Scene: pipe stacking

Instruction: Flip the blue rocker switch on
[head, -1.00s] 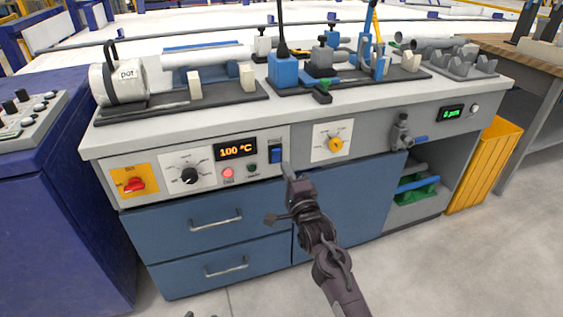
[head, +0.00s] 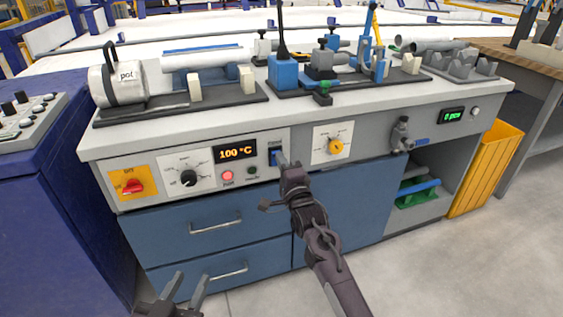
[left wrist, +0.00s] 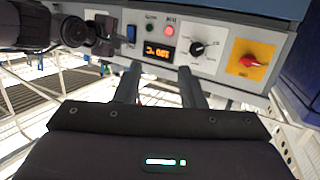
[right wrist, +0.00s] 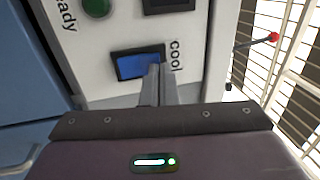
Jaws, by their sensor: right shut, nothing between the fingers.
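The blue rocker switch (head: 274,158) sits in a dark frame on the bench's front panel, right of the 100 °C display. It fills the middle of the right wrist view (right wrist: 135,67), beside the word "cool". My right gripper (head: 281,160) is shut and empty. Its fingertips (right wrist: 154,70) overlap the switch's edge nearest "cool"; I cannot tell whether they touch. My left gripper (head: 187,287) is open and empty, low in front of the drawers. The switch also shows small in the left wrist view (left wrist: 131,34).
A red knob on a yellow plate (head: 133,186), a black dial (head: 189,178) and a red button (head: 227,176) lie left of the switch. A yellow knob (head: 336,146) is to its right. Pipes and fixtures stand on the bench top (head: 200,117). The floor in front is clear.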

